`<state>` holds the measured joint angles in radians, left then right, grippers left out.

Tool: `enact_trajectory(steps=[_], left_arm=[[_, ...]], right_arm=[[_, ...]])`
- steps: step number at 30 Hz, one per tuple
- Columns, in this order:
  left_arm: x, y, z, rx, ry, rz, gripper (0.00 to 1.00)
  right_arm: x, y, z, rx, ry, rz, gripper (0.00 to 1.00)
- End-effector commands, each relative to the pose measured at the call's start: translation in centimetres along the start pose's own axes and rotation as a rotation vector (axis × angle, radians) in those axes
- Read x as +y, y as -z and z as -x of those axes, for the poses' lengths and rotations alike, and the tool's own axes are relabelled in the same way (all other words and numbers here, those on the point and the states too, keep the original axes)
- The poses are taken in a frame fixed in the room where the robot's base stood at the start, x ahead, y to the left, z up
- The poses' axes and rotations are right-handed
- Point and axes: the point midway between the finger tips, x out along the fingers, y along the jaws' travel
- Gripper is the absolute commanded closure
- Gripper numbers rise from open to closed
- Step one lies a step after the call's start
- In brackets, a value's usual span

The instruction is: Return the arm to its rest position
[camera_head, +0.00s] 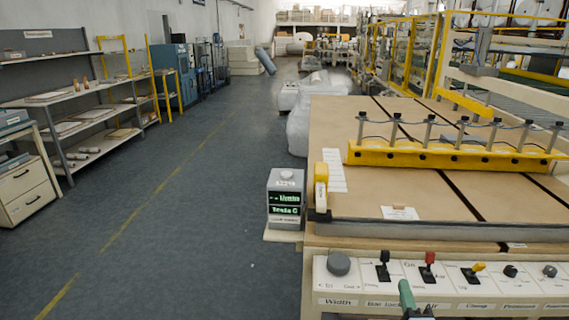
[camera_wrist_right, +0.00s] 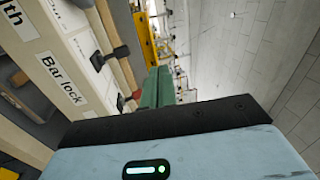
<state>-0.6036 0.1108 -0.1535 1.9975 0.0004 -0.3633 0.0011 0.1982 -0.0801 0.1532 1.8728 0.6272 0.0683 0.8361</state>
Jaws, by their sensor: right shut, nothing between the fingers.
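My right gripper (camera_head: 408,298) shows at the bottom edge of the head view, in front of the control panel (camera_head: 353,298). Only its green fingertip part and a bit of the arm are in the picture. In the right wrist view its green fingers (camera_wrist_right: 157,88) are together with nothing between them. The panel's "Bar lock" label (camera_wrist_right: 62,77) and a black lever (camera_wrist_right: 110,57) lie left of the fingers, apart from them. My left gripper is in neither view.
The machine table (camera_head: 400,185) with a yellow bar (camera_head: 450,156) stands behind the panel. Black (camera_head: 383,266), red (camera_head: 429,266) and yellow (camera_head: 474,270) levers stick up from the panel. A small display box (camera_head: 285,198) stands left. The floor aisle (camera_head: 190,215) is clear.

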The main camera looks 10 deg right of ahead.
Motion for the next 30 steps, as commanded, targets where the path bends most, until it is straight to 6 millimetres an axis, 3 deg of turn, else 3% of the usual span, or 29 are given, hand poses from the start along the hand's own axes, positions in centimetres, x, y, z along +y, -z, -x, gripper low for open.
enact_trajectory(steps=[5, 13, 18, 21, 25, 30], left_arm=[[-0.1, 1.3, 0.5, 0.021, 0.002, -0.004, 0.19], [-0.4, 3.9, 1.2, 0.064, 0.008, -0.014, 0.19], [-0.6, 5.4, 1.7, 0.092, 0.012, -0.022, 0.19], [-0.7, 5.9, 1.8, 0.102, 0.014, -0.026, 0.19], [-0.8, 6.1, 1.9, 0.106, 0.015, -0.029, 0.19], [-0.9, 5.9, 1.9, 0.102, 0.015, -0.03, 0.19]], right_arm=[[3.6, -2.1, 5.0, -0.139, -0.134, 0.283, 1.0], [10.7, -5.2, 19.9, -0.561, -0.357, 0.92, 1.0], [12.9, -5.6, 29.5, -0.846, -0.413, 1.234, 1.0], [13.4, -5.5, 33.6, -0.973, -0.419, 1.353, 1.0], [13.7, -5.3, 36.6, -1.07, -0.417, 1.437, 1.0], [13.8, -5.2, 37.6, -1.1, -0.417, 1.462, 1.0]])
